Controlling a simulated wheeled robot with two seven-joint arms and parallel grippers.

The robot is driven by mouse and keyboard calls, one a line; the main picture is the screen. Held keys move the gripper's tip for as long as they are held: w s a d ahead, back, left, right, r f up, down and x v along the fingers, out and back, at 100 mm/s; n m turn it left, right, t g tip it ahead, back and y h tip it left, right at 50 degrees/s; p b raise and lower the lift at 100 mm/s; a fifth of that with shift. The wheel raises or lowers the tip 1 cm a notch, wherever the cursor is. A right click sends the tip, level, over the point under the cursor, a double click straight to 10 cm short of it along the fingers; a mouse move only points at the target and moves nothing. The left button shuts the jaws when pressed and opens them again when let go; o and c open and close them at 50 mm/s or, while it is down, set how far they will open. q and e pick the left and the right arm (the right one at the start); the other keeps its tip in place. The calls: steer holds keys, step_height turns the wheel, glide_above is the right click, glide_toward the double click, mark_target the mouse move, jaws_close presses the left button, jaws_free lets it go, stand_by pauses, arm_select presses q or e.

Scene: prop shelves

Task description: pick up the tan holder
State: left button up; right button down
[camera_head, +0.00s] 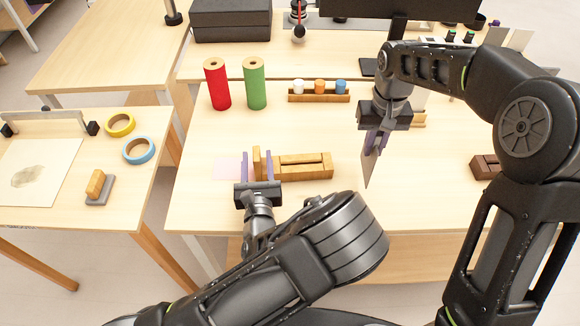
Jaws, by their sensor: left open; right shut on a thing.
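The tan holder (305,172) lies on the middle table, a long wooden piece with a slot-like top and a taller upright piece at its left end. My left gripper (258,166) is open, with its purple fingers on either side of that upright piece; I cannot tell whether they touch it. My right gripper (376,142) is shut on a thin flat card (370,169), which hangs down above the table to the right of the holder.
A pink sheet (229,168) lies left of the holder. Behind stand a red roll (217,84), a green roll (255,83) and a wooden rack (319,98) with coloured caps. A dark brown block (485,167) sits at the right. The table's front middle is clear.

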mark_target(256, 146)
arm_select(q)
steer(key=w, duration=0.1)
steer(key=w+b, duration=0.1)
steer(key=w, duration=0.2)
steer(key=shift+w+a+b, duration=0.25)
steer(key=shift+b, duration=0.1)
steer(key=shift+w+r, duration=0.1)
steer(key=shift+w, duration=0.3)
steer(key=shift+c, duration=0.5)
jaws_close()
stand_by(0.7)
